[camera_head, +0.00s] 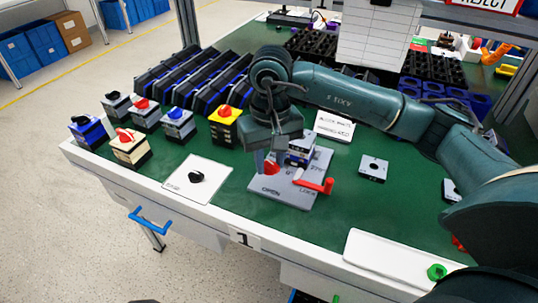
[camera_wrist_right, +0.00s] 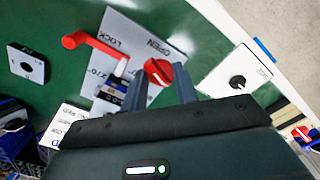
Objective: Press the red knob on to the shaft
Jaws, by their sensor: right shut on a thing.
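The red knob (camera_head: 271,168) is between the fingers of my right gripper (camera_head: 270,160), which is shut on it. The knob also shows in the wrist view (camera_wrist_right: 158,71), with its ridge facing the camera. A small blue, black and white switch body (camera_head: 301,149) stands in the grey fixture plate (camera_head: 268,189) marked OPEN and LOCK. A red lever (camera_head: 318,185) lies across the plate. The knob is beside the switch body in the head view, low over the plate. The shaft is hidden, so I cannot tell whether the knob touches it. My left gripper is out of view.
A white card (camera_head: 212,186) with a black knob lies left of the fixture. A small grey plate (camera_head: 374,169) lies right. A white tray (camera_head: 390,262) with a green knob (camera_head: 437,271) is at front right. Several switches, including a yellow one (camera_head: 226,127), stand at the left.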

